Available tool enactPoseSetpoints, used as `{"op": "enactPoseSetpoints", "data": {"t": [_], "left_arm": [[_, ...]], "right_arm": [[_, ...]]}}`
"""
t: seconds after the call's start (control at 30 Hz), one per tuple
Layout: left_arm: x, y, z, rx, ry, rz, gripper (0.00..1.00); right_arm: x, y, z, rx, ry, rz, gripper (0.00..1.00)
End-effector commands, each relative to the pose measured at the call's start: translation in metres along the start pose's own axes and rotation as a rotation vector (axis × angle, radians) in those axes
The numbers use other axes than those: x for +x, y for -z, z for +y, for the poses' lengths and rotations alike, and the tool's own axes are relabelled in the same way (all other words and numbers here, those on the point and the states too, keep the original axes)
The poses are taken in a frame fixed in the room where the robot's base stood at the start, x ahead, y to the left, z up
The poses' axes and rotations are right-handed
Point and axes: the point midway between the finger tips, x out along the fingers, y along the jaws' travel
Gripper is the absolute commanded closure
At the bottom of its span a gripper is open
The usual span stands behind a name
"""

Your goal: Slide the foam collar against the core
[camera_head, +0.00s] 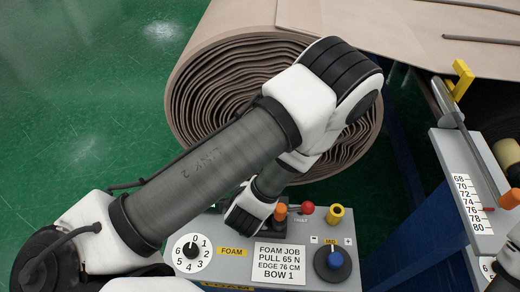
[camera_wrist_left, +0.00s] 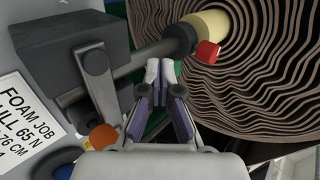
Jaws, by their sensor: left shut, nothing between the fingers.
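A wound brown roll (camera_head: 200,100) lies behind my left arm in the head view; its layered end (camera_wrist_left: 270,90) fills the right of the wrist view. A cream cylinder (camera_wrist_left: 207,24) shows before the roll's end, beside a dark round collar (camera_wrist_left: 181,38) on a dark shaft (camera_wrist_left: 150,52). A red piece (camera_wrist_left: 207,52) touches or overlaps the cylinder. I cannot tell which piece is foam or where the core begins. My left gripper (camera_wrist_left: 160,70) is shut and empty, its tips just below the dark collar in the picture. My arm hides this area in the head view.
A grey control panel (camera_head: 220,270) carries a dial (camera_head: 190,252), a job card (camera_head: 279,263), a red ball knob (camera_head: 308,207) and a blue knob (camera_head: 333,262). A dark block (camera_wrist_left: 70,45) and grey lever (camera_wrist_left: 98,85) stand left of the gripper. A scale (camera_head: 468,205) is at right.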

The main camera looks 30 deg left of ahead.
Motion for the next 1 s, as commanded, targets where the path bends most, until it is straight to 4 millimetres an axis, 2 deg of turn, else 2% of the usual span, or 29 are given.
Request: {"op": "enactPoseSetpoints", "data": {"t": [0.17, 0.37, 0.7, 0.8, 1.0], "left_arm": [[0.009, 0.000, 0.003, 0.000, 0.001, -0.001, 1.00], [0.034, 0.000, 0.008, -0.003, 0.002, 0.000, 1.00], [0.107, -0.001, 0.005, -0.006, 0.000, 0.000, 1.00], [0.115, -0.001, -0.013, -0.007, 0.000, -0.001, 1.00], [0.129, 0.000, -0.026, -0.002, -0.002, -0.001, 1.00]], "right_arm": [[0.014, -0.001, 0.000, 0.001, 0.000, -0.001, 0.44], [0.057, -0.001, 0.001, 0.001, 0.000, -0.003, 0.44], [0.099, -0.001, 0.001, 0.001, 0.000, -0.002, 0.44], [0.092, -0.001, 0.001, 0.001, 0.000, -0.002, 0.44], [0.093, -0.001, 0.001, 0.001, 0.000, -0.002, 0.44]]}}
